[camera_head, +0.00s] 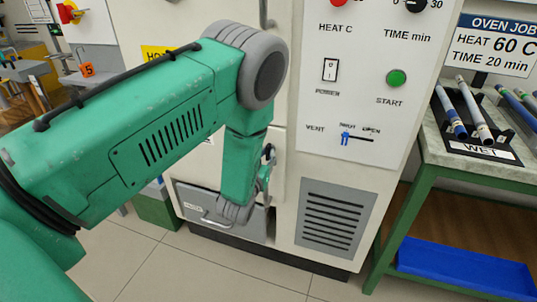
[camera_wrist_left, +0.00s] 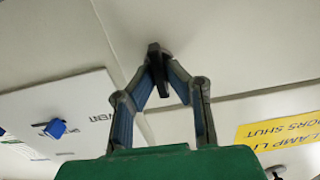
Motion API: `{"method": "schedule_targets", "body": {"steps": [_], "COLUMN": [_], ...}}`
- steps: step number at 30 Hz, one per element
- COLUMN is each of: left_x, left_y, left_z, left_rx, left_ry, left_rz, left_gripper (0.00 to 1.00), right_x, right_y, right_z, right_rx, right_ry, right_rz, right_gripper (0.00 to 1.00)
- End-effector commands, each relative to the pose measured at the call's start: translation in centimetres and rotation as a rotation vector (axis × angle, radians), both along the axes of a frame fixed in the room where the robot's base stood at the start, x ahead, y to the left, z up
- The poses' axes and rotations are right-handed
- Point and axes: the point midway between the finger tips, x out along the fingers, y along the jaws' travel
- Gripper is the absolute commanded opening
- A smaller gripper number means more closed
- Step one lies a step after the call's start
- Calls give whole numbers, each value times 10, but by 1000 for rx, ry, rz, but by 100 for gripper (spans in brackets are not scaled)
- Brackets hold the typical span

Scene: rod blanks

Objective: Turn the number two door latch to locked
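My left arm reaches across the head view to the front of the pale oven cabinet (camera_head: 285,205). My left gripper (camera_head: 268,165) is seen side-on there, low on the door side, left of the vent slider. In the left wrist view the two blue-padded fingers (camera_wrist_left: 160,75) close in on a small dark latch handle (camera_wrist_left: 155,52) and appear to touch it from both sides. The handle stands out from the pale door face near a panel seam. No number shows beside it, and its locked or unlocked marking is hidden. My right gripper is in neither view.
The control panel (camera_head: 357,100) has a blue vent slider (camera_head: 345,138), also in the left wrist view (camera_wrist_left: 55,128). A yellow sign (camera_wrist_left: 280,132) is beside the gripper. A green-framed bench (camera_head: 430,157) at right carries rods in a black rack (camera_head: 480,148). A drawer (camera_head: 185,207) sits below.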

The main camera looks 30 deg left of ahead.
Motion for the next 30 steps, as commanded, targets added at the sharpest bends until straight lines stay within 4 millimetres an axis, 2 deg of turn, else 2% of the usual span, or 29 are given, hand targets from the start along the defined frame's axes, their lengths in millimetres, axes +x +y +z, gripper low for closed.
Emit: {"method": "schedule_targets", "body": {"steps": [1,14,30], "left_x": [3,4,3], "left_y": [-6,-4,2], "left_z": [3,5,4], "left_rx": [-4,-101,-563], "left_ry": [-11,-39,-155], "left_rz": [-17,-12,-6], "left_gripper": [0,0,0], "right_x": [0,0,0], "right_y": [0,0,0], "right_z": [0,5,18], "right_rx": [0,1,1], "right_ry": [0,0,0], "right_rz": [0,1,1], "right_gripper": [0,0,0]}}
